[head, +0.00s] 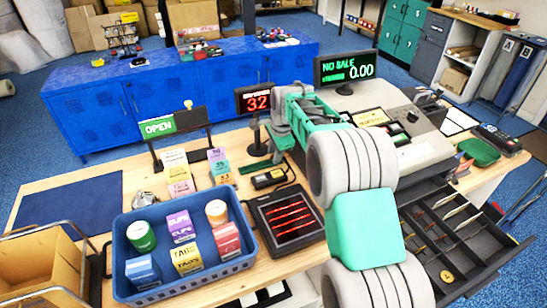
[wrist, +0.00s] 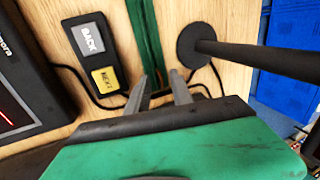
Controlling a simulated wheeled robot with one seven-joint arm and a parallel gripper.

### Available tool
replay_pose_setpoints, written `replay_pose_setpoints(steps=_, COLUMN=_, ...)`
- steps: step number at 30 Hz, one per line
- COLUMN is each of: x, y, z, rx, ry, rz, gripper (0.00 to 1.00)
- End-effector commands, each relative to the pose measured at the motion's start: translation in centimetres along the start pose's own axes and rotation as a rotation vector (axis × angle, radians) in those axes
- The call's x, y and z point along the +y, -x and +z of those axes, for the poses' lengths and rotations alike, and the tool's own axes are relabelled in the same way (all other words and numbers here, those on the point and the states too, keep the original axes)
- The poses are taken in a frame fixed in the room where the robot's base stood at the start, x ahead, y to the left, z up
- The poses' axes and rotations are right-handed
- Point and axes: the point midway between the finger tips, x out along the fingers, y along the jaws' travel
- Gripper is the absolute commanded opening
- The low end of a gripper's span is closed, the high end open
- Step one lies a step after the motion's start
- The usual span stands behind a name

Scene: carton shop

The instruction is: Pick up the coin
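A small yellow-gold disc that looks like the coin (head: 446,276) lies in the open cash drawer (head: 425,222) at the lower right of the head view. It is near the drawer's front. The coin does not show in the wrist view. My gripper (wrist: 159,78) points down over the wooden counter, far to the left of the drawer. In the head view my arm hides part of the drawer's left side.
Near my gripper are a BACK/NEXT keypad (wrist: 97,62) and a black pole (wrist: 250,55) on a round base.

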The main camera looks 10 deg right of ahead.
Motion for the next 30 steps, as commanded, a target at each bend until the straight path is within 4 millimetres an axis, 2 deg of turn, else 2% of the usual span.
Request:
replay_pose_setpoints(steps=2, x=0.01, y=0.01, z=-0.02, rx=0.000, ry=0.000, rz=0.000, gripper=0.20)
replay_pose_setpoints(steps=9, x=0.01, y=0.03, z=-0.03, rx=0.000, ry=0.000, rz=0.000, gripper=0.00)
replay_pose_setpoints(steps=30, x=-0.45, y=0.66, z=-0.02, rx=0.002, ry=0.002, rz=-0.009, gripper=0.00)
